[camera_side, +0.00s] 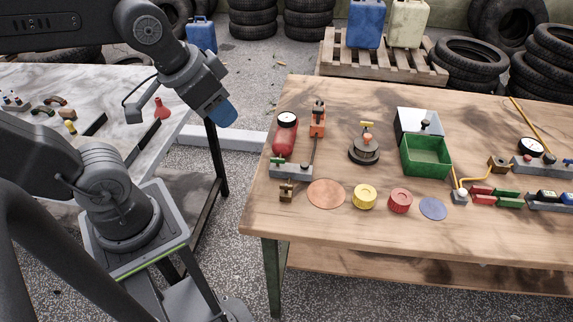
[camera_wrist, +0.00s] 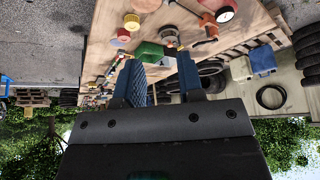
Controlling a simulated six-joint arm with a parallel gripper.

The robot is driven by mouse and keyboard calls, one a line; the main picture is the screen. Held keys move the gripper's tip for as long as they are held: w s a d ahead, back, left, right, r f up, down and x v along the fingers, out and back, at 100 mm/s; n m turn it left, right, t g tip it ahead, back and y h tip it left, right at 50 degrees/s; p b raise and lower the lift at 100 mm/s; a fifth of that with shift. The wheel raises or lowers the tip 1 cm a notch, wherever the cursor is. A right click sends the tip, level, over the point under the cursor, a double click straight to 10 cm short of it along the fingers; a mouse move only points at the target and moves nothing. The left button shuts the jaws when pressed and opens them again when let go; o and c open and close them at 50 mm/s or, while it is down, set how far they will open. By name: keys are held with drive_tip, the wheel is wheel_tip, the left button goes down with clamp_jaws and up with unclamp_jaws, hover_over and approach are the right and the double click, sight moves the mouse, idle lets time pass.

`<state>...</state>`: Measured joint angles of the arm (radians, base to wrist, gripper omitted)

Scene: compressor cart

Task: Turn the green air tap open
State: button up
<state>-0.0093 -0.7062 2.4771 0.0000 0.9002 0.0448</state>
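A small green tap handle (camera_side: 277,160) sits on the left part of a grey block (camera_side: 291,171) near the left end of the wooden bench. The block stands in front of a red air tank (camera_side: 284,142) with a white-faced gauge on top. My gripper (camera_side: 222,114) is in the air to the left of the bench and above it, apart from the tap. In the wrist view my gripper (camera_wrist: 158,59) has its two blue fingers spread with nothing held between them. I cannot make out the green tap in the wrist view.
An orange jack (camera_side: 318,121) with a lever stands right of the tank. A brass fitting (camera_side: 286,191) and a copper disc (camera_side: 326,194) lie in front of the block. A green bin (camera_side: 426,157) stands farther right. The bench's left edge is mostly clear.

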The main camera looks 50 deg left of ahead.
drive_tip(key=w+a+f+m+g, duration=0.3)
drive_tip(key=w+m, duration=0.1)
drive_tip(key=w, duration=0.5)
drive_tip(key=m+g, duration=0.2)
drive_tip(key=m, duration=0.3)
approach(277, 159)
drive_tip(key=f, duration=0.9)
drive_tip(key=shift+w, duration=0.25)
drive_tip(key=shift+c, duration=0.5)
clamp_jaws()
